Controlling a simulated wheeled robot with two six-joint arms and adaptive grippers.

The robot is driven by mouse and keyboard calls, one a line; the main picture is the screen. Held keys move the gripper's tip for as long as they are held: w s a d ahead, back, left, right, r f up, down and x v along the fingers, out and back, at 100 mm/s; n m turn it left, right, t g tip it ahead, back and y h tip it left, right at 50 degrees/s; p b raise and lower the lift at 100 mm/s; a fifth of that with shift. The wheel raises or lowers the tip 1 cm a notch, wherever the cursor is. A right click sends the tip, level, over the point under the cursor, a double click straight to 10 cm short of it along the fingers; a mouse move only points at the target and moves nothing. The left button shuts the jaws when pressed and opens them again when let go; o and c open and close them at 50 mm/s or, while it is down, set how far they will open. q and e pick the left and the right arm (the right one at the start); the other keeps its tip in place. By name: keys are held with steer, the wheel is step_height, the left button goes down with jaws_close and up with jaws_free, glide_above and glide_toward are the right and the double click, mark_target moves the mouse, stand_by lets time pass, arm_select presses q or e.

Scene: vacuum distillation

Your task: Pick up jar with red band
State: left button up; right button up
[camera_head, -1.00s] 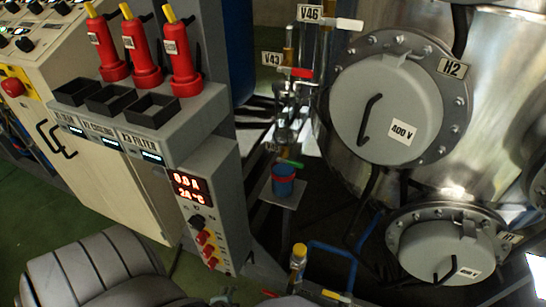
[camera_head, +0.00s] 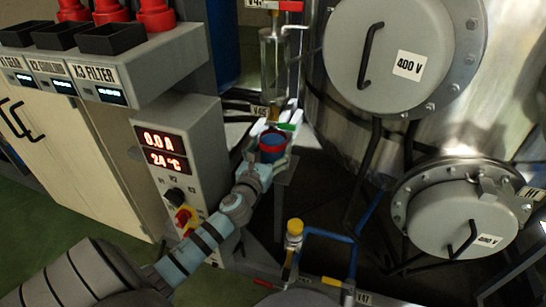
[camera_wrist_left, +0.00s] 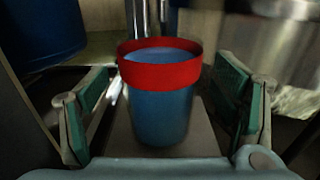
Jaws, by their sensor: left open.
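The jar with the red band (camera_head: 272,147) is a blue cup-shaped jar with a red rim band. In the head view it stands upright below the valve pipe. My left gripper (camera_head: 270,155) is at the jar, its fingers on either side. In the left wrist view the jar (camera_wrist_left: 161,100) stands on a small grey shelf (camera_wrist_left: 120,140) between the green-padded fingers of my left gripper (camera_wrist_left: 165,110). The fingers are open, with a gap on both sides of the jar. My right gripper is not in view.
A glass valve pipe (camera_head: 272,70) hangs right above the jar. A control box (camera_head: 178,165) with red displays is to the left. Metal tank hatches (camera_head: 385,60) are to the right. A yellow-capped valve (camera_head: 294,228) stands in front, with blue pipes (camera_head: 335,237).

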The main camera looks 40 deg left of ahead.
mark_target(277, 136)
arm_select(q)
steer(key=x, duration=0.3)
steer(key=shift+w+f+b, duration=0.2)
steer(key=shift+w+b, duration=0.1)
steer(key=shift+b, duration=0.05)
steer(key=shift+s+r, duration=0.1)
steer(key=c, duration=1.7)
jaws_close()
steer(key=shift+r, duration=0.1)
